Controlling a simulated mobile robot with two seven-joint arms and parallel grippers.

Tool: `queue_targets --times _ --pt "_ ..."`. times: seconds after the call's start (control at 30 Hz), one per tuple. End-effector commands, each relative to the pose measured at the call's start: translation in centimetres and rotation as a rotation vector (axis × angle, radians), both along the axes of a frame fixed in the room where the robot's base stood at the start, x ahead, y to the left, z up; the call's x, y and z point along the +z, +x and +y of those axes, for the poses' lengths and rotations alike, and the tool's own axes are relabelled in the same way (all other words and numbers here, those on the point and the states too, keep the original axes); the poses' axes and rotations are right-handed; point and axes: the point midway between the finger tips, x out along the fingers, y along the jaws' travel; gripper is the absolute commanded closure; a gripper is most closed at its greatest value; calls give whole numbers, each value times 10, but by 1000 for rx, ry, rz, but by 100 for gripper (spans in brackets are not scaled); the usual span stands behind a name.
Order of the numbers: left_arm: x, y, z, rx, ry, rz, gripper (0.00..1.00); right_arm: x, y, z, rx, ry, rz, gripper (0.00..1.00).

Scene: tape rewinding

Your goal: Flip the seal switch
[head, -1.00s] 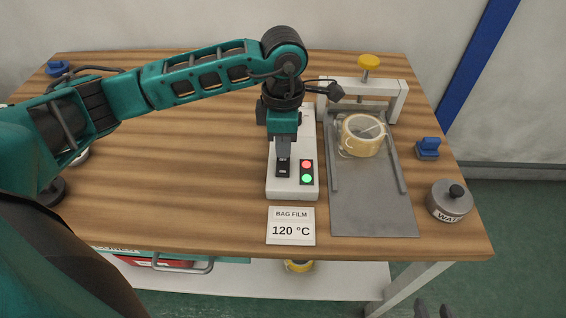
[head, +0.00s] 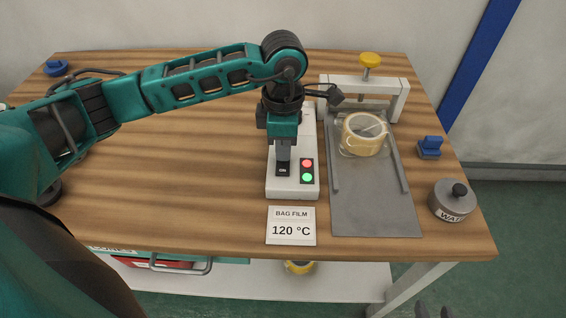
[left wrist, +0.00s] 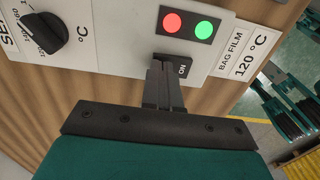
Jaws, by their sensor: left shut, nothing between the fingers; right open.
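The seal switch (head: 283,171) is a black rocker marked ON, on the front of a white control box (head: 291,190). My left gripper (head: 283,157) points down at its far end, shut and empty. In the left wrist view the shut fingertips (left wrist: 164,76) overlap the black switch (left wrist: 182,69) and hide part of it; I cannot tell whether they touch. A red light (head: 306,163) and a green light (head: 307,177) beside the switch look lit.
A black dial (left wrist: 43,34) is on the box. A sign (head: 291,231) reading BAG FILM 120 °C lies in front. To the right stand a metal plate (head: 375,213) with a tape roll (head: 364,134), a yellow-knobbed frame (head: 369,60), a blue block (head: 429,147) and a grey weight (head: 452,204).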

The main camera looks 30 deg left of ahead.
Motion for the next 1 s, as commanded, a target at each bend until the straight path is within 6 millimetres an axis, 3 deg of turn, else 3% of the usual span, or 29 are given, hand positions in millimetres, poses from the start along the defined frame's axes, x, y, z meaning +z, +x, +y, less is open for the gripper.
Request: queue_targets --times 0.43,1.0 --pt "-2 0 0 0 0 0 100 -2 0 0 0 0 0 57" --pt "43 0 0 1 0 -1 100 27 0 0 0 0 0 57"
